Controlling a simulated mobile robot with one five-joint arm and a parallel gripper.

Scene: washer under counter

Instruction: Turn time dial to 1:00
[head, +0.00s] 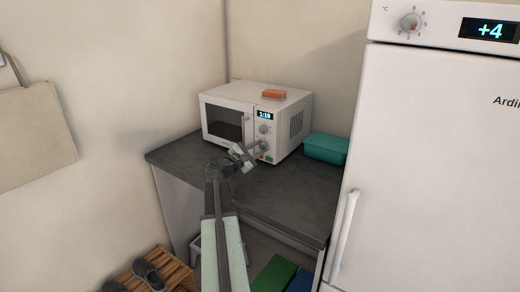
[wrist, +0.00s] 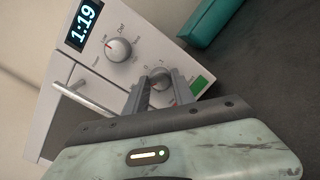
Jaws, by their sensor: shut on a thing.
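The white microwave (head: 225,118) stands on the dark counter, its front turned toward my arm. The upper dial (wrist: 118,50), marked with words such as Low and Def, is free of my gripper. The lower dial (wrist: 160,77) sits between the fingertips of my gripper (wrist: 159,88). My gripper is shut on this lower dial, and the fingers hide part of its markings. In the head view my gripper (head: 252,152) is at the lower right of the microwave front.
A white fridge (head: 435,150) closes off the right side. The microwave door handle (wrist: 85,101) is left of my fingers.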

